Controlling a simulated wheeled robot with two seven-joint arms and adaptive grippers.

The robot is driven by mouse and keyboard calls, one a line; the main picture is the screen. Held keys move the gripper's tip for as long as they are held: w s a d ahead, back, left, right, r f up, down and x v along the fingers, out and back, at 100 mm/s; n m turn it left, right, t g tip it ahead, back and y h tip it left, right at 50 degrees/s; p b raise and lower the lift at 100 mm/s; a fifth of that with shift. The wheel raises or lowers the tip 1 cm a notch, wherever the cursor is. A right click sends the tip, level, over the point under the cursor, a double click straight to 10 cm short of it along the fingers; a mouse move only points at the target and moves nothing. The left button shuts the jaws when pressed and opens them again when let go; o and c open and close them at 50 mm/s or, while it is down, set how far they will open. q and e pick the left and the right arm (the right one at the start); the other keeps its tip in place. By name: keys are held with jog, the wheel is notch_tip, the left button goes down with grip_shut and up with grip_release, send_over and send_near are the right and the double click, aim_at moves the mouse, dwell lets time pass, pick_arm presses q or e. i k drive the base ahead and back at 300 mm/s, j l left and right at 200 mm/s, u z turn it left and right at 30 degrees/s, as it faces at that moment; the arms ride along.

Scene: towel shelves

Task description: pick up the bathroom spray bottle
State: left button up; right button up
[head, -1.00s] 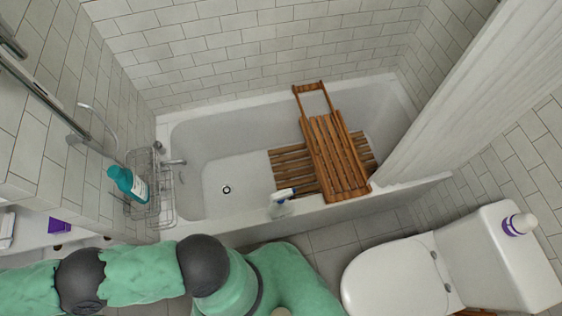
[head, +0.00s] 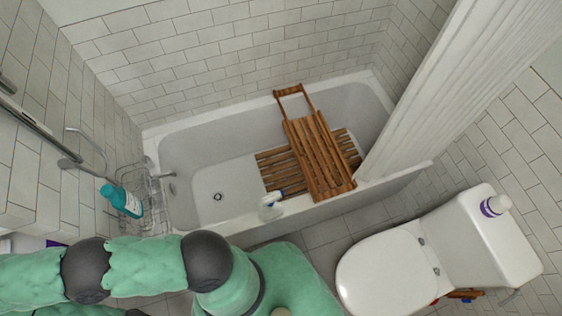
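A white spray bottle (head: 270,208) with a blue trigger stands on the near rim of the bathtub (head: 237,223), beside the wooden bath rack. It is upright as far as I can tell from above. My green and dark grey arm crosses the bottom left of the head view, below and left of the bottle. Neither of my grippers shows in the head view, and nothing touches the bottle.
A wooden rack (head: 322,165) lies across the tub over slats. A teal bottle (head: 122,200) sits in a wire basket (head: 156,210) at the left. A shower curtain (head: 425,95) hangs at the right. A toilet (head: 385,276) with a white and purple bottle (head: 496,205) stands at lower right.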

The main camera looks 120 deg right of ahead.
aim_at(272, 211)
jog(key=z, duration=4)
